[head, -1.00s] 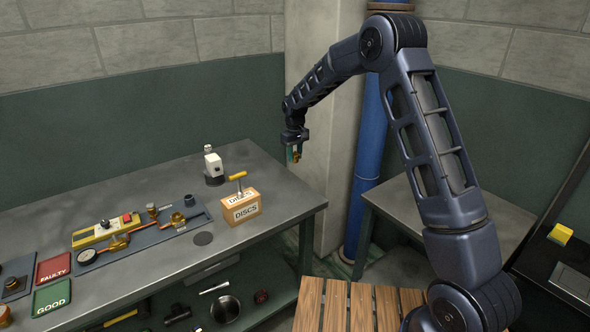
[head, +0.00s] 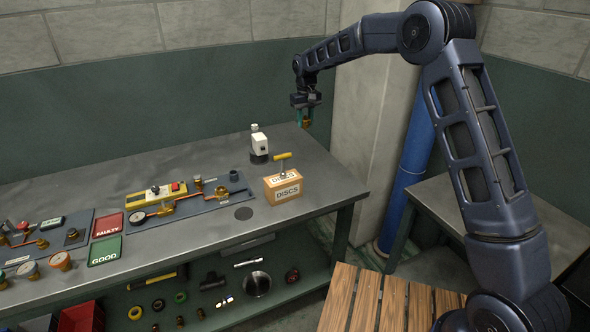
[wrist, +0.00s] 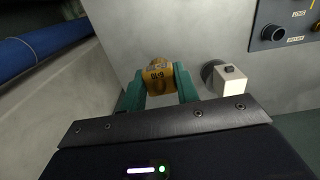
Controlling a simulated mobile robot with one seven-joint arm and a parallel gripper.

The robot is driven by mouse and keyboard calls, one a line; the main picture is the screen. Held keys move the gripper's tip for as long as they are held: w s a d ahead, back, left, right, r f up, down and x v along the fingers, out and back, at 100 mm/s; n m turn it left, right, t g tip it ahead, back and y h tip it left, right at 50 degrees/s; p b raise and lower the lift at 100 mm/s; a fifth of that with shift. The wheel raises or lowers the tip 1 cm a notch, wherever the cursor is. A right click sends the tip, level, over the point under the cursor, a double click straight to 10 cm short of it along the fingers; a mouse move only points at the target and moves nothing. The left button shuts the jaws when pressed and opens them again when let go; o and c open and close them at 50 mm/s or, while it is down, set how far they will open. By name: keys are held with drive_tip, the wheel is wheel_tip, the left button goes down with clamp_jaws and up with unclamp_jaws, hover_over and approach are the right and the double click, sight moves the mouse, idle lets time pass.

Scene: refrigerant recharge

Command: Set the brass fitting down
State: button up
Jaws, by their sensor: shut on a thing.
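The brass fitting (wrist: 159,76) sits between the two green fingers of my gripper (wrist: 160,88) in the wrist view, with dark marking on its face. My gripper (head: 306,110) is shut on it. In the head view the fitting (head: 307,123) is small and partly hidden by the fingers, hanging below the gripper near the back right corner of the grey workbench (head: 325,190). I cannot tell its exact height above the bench.
A white block-shaped device (head: 260,143) stands left of my gripper. A wooden DISCS box (head: 283,188) with a yellow-handled tool is in front. A blue mat (head: 200,203) holds gauge and pipe parts. Red FAULTY (head: 107,225) and green GOOD (head: 105,250) mats lie left.

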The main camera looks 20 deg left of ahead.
drive_tip(key=s+a, duration=0.2)
drive_tip(key=a, duration=0.3)
drive_tip(key=f, duration=2)
drive_tip(key=shift+s+d, duration=0.2)
drive_tip(key=shift+f, duration=0.15)
drive_tip(key=o, duration=1)
wheel_tip(320, 180, up, 12)
drive_tip(key=shift+r, duration=0.15)
